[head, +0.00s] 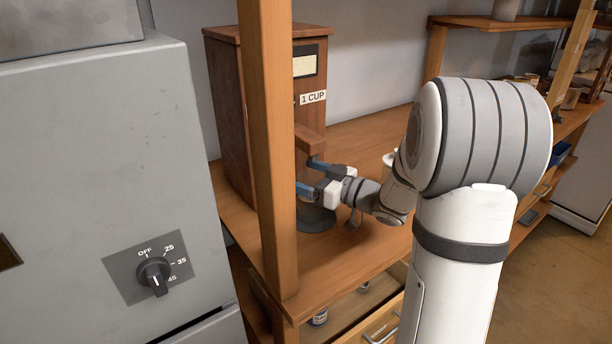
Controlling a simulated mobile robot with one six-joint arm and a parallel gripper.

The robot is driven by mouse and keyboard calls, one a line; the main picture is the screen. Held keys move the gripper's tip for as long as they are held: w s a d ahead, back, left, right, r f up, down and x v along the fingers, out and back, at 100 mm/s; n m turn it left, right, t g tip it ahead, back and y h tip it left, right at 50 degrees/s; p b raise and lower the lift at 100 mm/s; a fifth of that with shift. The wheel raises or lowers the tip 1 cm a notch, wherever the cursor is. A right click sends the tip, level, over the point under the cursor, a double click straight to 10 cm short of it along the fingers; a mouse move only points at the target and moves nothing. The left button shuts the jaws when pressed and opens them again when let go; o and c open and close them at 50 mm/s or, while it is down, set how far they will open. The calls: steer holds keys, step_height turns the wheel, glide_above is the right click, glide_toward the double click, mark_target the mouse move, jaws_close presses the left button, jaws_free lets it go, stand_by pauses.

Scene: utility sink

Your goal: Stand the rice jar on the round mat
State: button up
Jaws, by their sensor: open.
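My gripper (312,176) has blue-tipped fingers spread apart, with nothing seen between them. It is just in front of the wooden dispenser, below its jutting spout block. A dark grey round mat (316,220) lies on the wooden counter under the gripper; the post and gripper hide parts of it. I see no jar on the visible part of the mat. A small whitish object (388,159) stands farther back on the counter, mostly hidden by my arm; I cannot tell whether it is the rice jar.
The wooden dispenser (228,110) carries a "1 CUP" label. An upright wooden post (268,150) stands close left of the gripper. A grey cabinet with a dial (153,271) fills the left. An open drawer (350,308) is below the counter (350,262). Shelves stand at right.

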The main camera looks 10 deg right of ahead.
steer(key=v, duration=1.2)
